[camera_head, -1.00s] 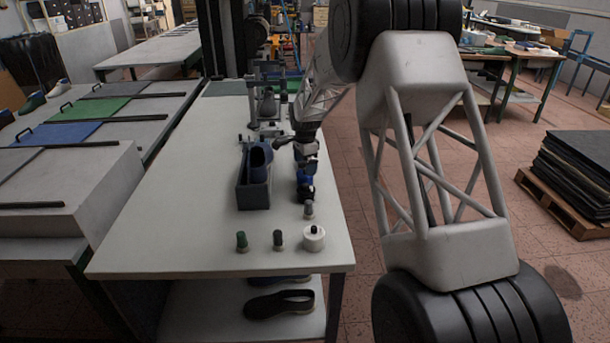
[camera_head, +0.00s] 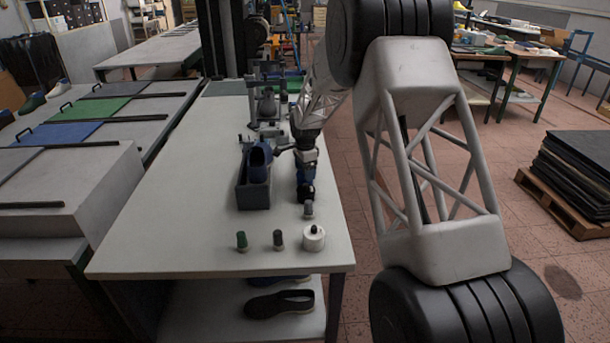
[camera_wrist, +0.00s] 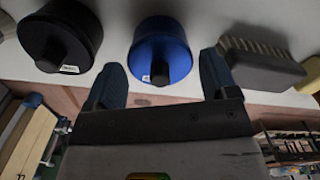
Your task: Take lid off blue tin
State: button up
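The blue tin (camera_wrist: 176,42) shows in the wrist view with a black knob (camera_wrist: 160,72) on its lid. My gripper (camera_wrist: 161,64) is open, with one finger on each side of the knob in the picture. Nothing is held between the fingers. Whether the fingertips touch the tin cannot be told. In the head view, my gripper (camera_head: 305,178) is over the right side of the table, and hides much of what is beneath it.
In the wrist view, a black tin (camera_wrist: 72,22) stands left and a brush (camera_wrist: 262,66) lies right, close to my fingers. In the head view, a dark box (camera_head: 254,195) with a blue shoe stands left, and a white tin (camera_head: 313,240) stands nearer. The table's left half is clear.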

jog(key=c, duration=0.6)
jog(key=shift+r, duration=0.15)
jog(key=shift+r, duration=0.55)
notch_tip(320, 180, up, 2)
jog(key=shift+r, duration=0.1)
jog(key=s, duration=0.5)
jog(key=s+d+r, duration=0.1)
jog(key=s, duration=0.4)
jog(key=s+d, duration=0.1)
jog(key=s, duration=0.5)
jog(key=shift+r, duration=0.2)
